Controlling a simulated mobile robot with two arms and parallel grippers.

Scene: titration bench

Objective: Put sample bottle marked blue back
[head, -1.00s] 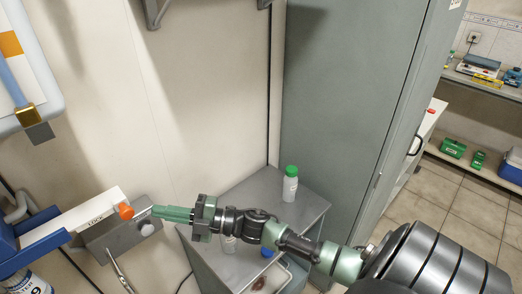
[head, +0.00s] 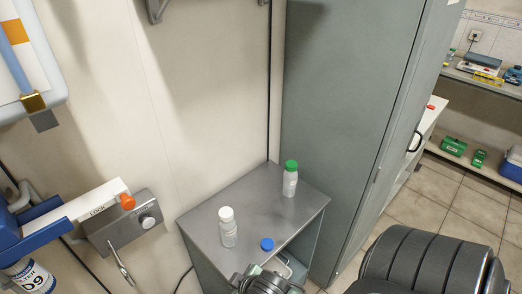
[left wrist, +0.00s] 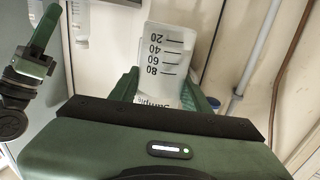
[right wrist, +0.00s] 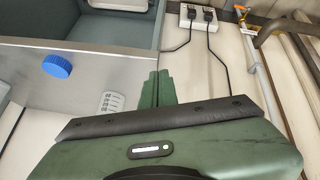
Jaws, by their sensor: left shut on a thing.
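My left gripper (left wrist: 168,95) is shut on a translucent sample bottle (left wrist: 166,55) with a printed scale, seen in the left wrist view. The bottle's neck end is hidden behind the gripper. My right gripper (right wrist: 157,90) has its fingers together with nothing visible between them; it also shows in the left wrist view (left wrist: 42,35). A blue cap (head: 267,244) is near the cabinet top's front edge; it also shows in the right wrist view (right wrist: 57,66). A scale-marked bottle part (right wrist: 110,102) shows beside the right fingers; I cannot tell which bottle it is.
A white-capped bottle (head: 228,228) and a green-capped bottle (head: 290,178) stand on the grey cabinet top (head: 258,205), with bare room between them. A tall grey locker (head: 345,120) stands behind. A wall unit with a knob (head: 148,221) and an orange-tipped lever (head: 127,201) is left.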

